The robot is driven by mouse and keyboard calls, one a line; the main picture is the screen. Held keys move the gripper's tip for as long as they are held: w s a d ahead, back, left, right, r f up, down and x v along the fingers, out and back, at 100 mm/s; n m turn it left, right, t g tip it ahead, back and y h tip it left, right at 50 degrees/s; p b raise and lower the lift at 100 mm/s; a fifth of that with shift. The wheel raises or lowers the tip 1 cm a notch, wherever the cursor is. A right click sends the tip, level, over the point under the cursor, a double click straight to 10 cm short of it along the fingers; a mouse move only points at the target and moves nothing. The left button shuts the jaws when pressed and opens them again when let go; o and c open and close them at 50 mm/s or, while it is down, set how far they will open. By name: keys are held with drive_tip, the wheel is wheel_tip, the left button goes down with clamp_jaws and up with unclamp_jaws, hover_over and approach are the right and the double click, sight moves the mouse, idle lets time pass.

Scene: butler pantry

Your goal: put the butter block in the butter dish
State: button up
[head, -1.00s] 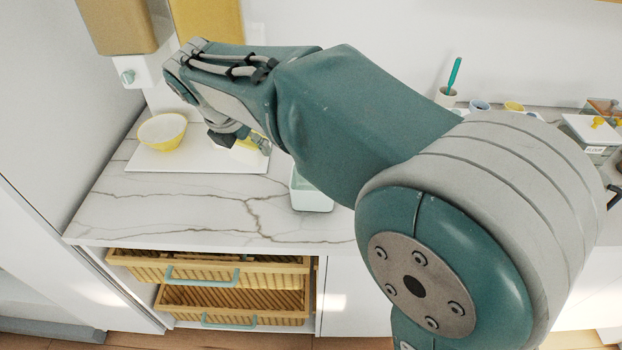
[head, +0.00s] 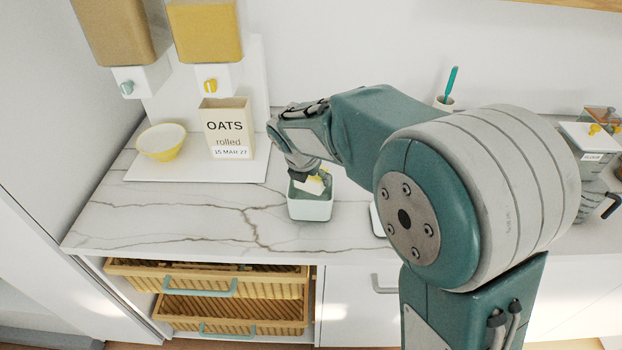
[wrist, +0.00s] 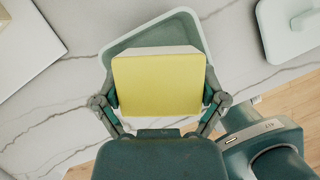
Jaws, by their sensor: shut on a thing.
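The butter block (wrist: 158,84), yellow on top with pale sides, is between the two fingers of my gripper (wrist: 158,103) in the wrist view. The gripper is shut on it. The pale green butter dish (head: 310,209) stands on the marble counter, its open top under the block. Its rim (wrist: 190,20) shows behind and beside the block in the wrist view. In the head view, the block (head: 313,186) is at the dish's opening, partly covered by my gripper (head: 308,180). I cannot tell how far it is inside.
A pale lid with a knob (wrist: 290,28) lies on the counter to the right of the dish. A white board (head: 190,172) at left holds a yellow bowl (head: 162,141) and an oats box (head: 228,128) under dispensers. The counter front left is clear.

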drive_tip(key=shift+a+f, duration=0.15)
drive_tip(key=shift+f, duration=0.4)
drive_tip(key=shift+f, duration=0.6)
drive_tip(key=o, duration=0.9)
drive_tip(key=shift+r, duration=0.1)
